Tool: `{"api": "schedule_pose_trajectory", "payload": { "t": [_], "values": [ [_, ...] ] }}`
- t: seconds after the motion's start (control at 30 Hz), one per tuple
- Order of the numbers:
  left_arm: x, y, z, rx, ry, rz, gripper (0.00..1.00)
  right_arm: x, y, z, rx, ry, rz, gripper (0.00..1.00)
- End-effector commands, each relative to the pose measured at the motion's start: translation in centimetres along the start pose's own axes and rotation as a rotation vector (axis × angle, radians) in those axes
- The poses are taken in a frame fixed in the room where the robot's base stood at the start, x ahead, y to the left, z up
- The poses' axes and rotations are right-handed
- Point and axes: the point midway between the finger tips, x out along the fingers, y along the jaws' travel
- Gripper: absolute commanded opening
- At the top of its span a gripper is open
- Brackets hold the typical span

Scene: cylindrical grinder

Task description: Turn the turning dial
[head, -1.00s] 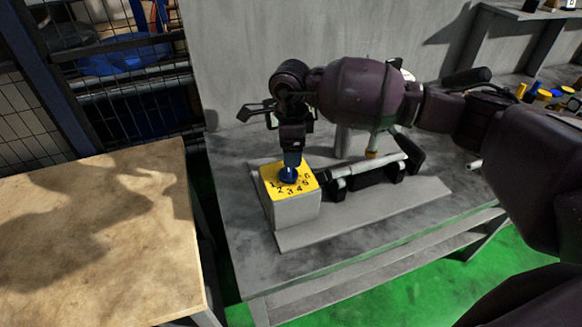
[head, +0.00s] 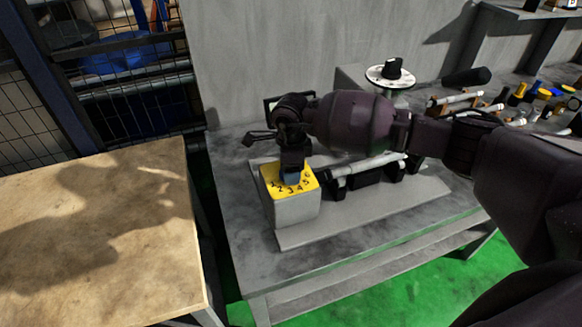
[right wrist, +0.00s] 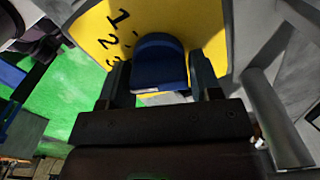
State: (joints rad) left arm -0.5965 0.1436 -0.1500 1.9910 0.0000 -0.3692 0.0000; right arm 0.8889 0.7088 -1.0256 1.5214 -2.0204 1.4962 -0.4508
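The turning dial is a blue knob (right wrist: 160,62) on a yellow face (head: 274,178) with black numbers, on top of a grey block (head: 294,210). In the head view the gripper hides most of the knob. My right gripper (head: 291,178) points down at the yellow face. In the right wrist view its two dark fingers (right wrist: 162,80) stand on either side of the knob, close to its edges. I cannot tell whether they press on it. The numbers 1, 2 and 3 show left of the knob there. My left gripper is not in view.
The block stands on a grey base plate (head: 300,234) beside a low fixture holding a pale rod (head: 375,164). Behind is a white disc with a black knob (head: 391,73). Several small tools lie at the right. A wooden table (head: 90,235) with free room is at left.

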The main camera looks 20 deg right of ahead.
Motion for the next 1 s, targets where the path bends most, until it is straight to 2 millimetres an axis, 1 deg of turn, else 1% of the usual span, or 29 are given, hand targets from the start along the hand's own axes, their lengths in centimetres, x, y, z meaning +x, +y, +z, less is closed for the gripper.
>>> {"api": "schedule_pose_trajectory", "payload": {
  "t": [0.03,0.17,0.2,0.47,0.7,1.0],
  "values": [
    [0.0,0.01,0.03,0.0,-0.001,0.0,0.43,-0.01,0.0,-0.01,0.0,0.0,0.0,0.51],
    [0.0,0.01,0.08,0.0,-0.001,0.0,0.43,-0.02,0.0,-0.01,0.0,0.0,0.0,0.31],
    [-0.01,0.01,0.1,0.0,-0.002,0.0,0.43,-0.03,-0.01,-0.01,0.0,0.0,0.0,0.29],
    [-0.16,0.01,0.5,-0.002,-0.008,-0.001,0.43,-0.02,0.01,-0.03,0.045,0.0,0.0,0.29],
    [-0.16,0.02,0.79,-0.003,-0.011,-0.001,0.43,-0.02,0.08,-0.05,0.186,0.001,0.0,0.29],
    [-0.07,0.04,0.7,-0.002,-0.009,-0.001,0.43,-0.06,0.2,0.0,0.387,0.001,0.0,0.29]
  ]
}}
